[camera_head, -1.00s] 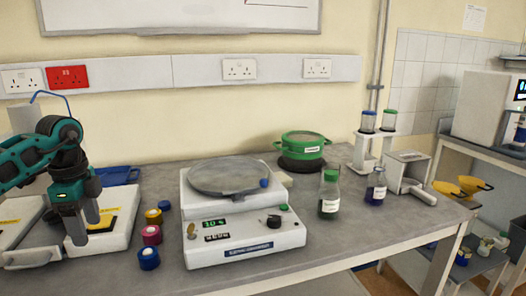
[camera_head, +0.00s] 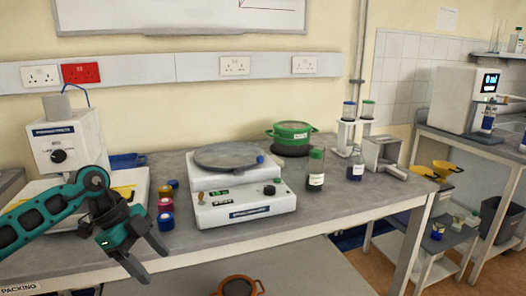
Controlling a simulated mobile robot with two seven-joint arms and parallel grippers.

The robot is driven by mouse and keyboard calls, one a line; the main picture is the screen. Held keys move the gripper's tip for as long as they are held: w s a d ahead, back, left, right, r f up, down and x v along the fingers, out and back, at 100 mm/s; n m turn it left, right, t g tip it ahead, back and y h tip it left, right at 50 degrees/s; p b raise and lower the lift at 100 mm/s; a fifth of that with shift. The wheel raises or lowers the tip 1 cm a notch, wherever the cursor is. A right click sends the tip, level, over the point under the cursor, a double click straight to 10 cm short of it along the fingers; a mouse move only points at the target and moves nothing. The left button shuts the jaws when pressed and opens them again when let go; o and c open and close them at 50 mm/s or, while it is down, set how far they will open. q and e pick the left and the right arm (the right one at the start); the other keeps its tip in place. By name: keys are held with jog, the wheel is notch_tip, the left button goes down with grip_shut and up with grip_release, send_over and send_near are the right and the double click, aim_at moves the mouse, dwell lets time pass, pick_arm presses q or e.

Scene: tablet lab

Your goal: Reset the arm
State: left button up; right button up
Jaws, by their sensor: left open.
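My left arm (camera_head: 42,220) comes in from the left, teal and black. Its gripper (camera_head: 152,264) is open and empty, with two dark fingers pointing down and to the right. The gripper shows in front of the bench's front edge, below the small coloured jars in the picture. It does not appear to touch anything. My right arm and gripper are not in view.
The grey bench (camera_head: 330,208) holds a white device with a round grey plate (camera_head: 228,157), a green pot (camera_head: 292,132), a green-capped bottle (camera_head: 316,168), small jars (camera_head: 166,222) and a white device with a knob (camera_head: 68,147). An orange-brown pot (camera_head: 238,287) stands below.

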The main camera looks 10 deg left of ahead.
pick_arm(q)
jog(key=s+d+n+t+h, duration=0.15)
jog(key=d+t+h, duration=0.35)
jog(key=d, duration=0.5)
jog(key=s+d+t+h, duration=0.3)
jog(key=d+h, duration=0.4)
jog(key=d, duration=0.4)
jog(key=s+a+f+n+t+y, duration=0.1)
jog(key=s+a+f+n+y, duration=0.4)
jog(key=f, duration=0.6)
jog(key=s+a+f+n+t+y, duration=0.1)
jog(key=s+a+f+n+y, duration=0.4)
jog(key=s+f+n+y, duration=0.4)
notch_tip(320, 180, down, 2)
jog(key=shift+s+a+f+n+y, duration=0.15)
jog(key=shift+n+y, duration=0.4)
jog(key=shift+y, duration=0.25)
